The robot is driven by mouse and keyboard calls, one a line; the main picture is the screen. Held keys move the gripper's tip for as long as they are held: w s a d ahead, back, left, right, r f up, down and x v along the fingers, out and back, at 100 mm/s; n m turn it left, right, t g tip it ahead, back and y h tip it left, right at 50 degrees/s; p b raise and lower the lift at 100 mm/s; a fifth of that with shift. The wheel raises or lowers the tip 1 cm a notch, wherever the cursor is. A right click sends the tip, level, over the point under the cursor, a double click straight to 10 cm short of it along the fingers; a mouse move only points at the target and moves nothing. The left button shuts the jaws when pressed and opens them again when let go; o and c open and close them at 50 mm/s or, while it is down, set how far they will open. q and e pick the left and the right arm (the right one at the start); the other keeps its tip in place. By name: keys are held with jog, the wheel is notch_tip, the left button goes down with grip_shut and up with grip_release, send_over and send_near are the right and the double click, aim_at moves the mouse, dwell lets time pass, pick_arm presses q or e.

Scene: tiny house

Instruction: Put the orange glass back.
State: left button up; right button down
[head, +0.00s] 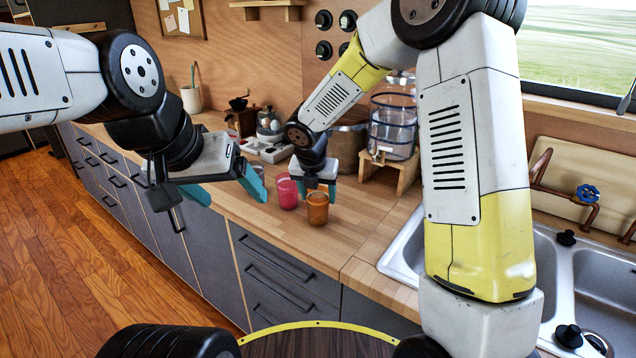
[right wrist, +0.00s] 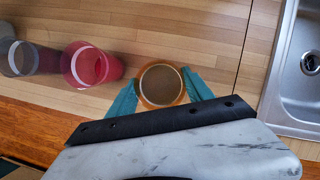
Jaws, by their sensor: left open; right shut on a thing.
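The orange glass (head: 317,208) stands upright on the wooden counter at its front part, just right of a pink glass (head: 288,192). My right gripper (head: 317,188) reaches down over it from above and is shut on it. In the right wrist view the orange glass (right wrist: 162,86) sits between the two teal fingers (right wrist: 161,96), its round open rim facing the camera. I cannot tell whether its base touches the counter. My left gripper (head: 226,188) is open and empty, held in the air in front of the counter edge.
The pink glass (right wrist: 92,66) and a greyish glass (right wrist: 35,58) stand left of the orange one. A glass dispenser (head: 393,128) on a wooden stand is behind, and a sink (head: 600,285) is at right. The counter between orange glass and sink is clear.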

jog(key=shift+c, duration=2.1)
grip_release()
jog(key=shift+f, duration=0.1)
jog(key=v, duration=1.2)
jog(key=s+d+r+m+y, duration=0.1)
jog(key=s+d+m, duration=0.4)
jog(key=m, duration=0.6)
jog(key=s+d+r+m+t+y, duration=0.1)
jog(key=s+d+r+m, duration=0.2)
jog(key=s+m, duration=0.7)
jog(key=s+d+r+m+t+y, duration=0.1)
jog(key=s+d+r+m, duration=0.2)
jog(key=s+d+m, duration=0.4)
jog(key=shift+s+m, duration=0.15)
jog(key=shift+m, duration=2.15)
